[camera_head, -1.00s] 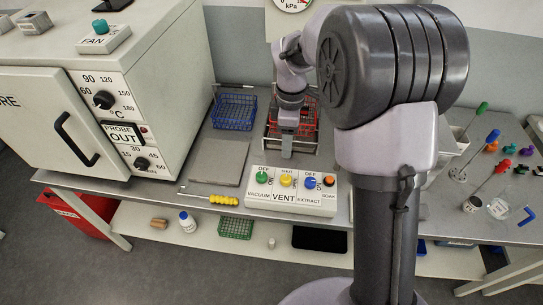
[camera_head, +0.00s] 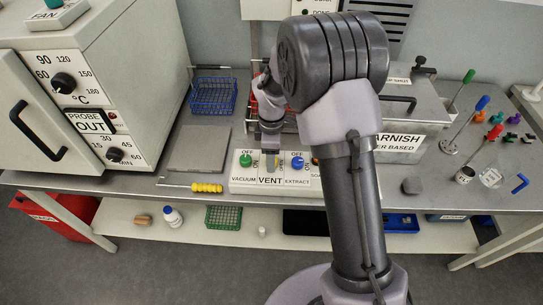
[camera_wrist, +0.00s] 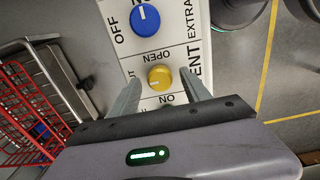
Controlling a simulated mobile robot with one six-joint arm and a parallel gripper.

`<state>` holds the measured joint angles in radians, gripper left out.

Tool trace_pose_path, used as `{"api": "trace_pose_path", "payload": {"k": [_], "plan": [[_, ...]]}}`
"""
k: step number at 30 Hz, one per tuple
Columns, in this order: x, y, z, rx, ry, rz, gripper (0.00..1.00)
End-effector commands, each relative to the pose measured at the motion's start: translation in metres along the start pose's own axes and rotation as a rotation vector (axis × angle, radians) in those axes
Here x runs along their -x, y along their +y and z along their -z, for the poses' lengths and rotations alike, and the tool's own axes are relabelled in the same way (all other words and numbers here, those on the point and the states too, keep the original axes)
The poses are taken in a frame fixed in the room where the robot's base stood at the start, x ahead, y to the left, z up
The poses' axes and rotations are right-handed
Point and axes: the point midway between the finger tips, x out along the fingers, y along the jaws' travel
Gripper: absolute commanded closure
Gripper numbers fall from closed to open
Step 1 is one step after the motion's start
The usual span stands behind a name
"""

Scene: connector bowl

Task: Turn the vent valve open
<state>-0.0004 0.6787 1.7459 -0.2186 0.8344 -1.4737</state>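The vent valve is a round yellow knob (camera_wrist: 159,78) on the white control panel (camera_wrist: 170,20). In the wrist view it sits between my two fingers, with the OPEN label above it and a partly covered label to its left. A pale mark on the knob seems to point left, toward the covered label. My gripper (camera_wrist: 158,97) is open, with one finger on either side of the knob; I cannot tell whether they touch it. In the head view my gripper (camera_head: 270,150) is over the panel's middle and hides most of the knob.
A blue extract knob (camera_wrist: 145,19) and a green vacuum knob (camera_head: 245,160) flank the valve. A red wire basket (camera_wrist: 25,110) and a blue basket (camera_head: 213,95) stand behind the panel.

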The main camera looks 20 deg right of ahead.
Motion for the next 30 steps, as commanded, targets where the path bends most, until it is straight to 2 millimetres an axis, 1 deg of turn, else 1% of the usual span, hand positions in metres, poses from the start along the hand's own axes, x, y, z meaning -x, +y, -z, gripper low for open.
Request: {"api": "trace_pose_path", "payload": {"k": [1, 5, 6, 8, 9, 16, 20, 26, 30], "plan": [[0.0002, 0.0, 0.0, 0.0, 0.0, 0.0, 0.52], [0.0002, 0.0, 0.0, 0.0, 0.0, 0.0, 0.78], [0.0003, 0.0, 0.0, 0.0, 0.0, 0.0, 0.86], [0.0003, 0.0, 0.0, 0.0, 0.0, 0.0, 0.98], [0.0003, 0.0, 0.0, 0.0, 0.0, 0.0, 1.0], [0.0005, 0.0, 0.0001, -0.019, 0.0, 0.0, 1.0], [0.0007, -0.0001, 0.0001, -0.069, 0.0, 0.001, 1.0], [0.0009, -0.0002, 0.0001, -0.211, 0.0, 0.001, 1.0], [0.0008, -0.0001, 0.0002, -0.341, 0.0, 0.001, 1.0]]}}
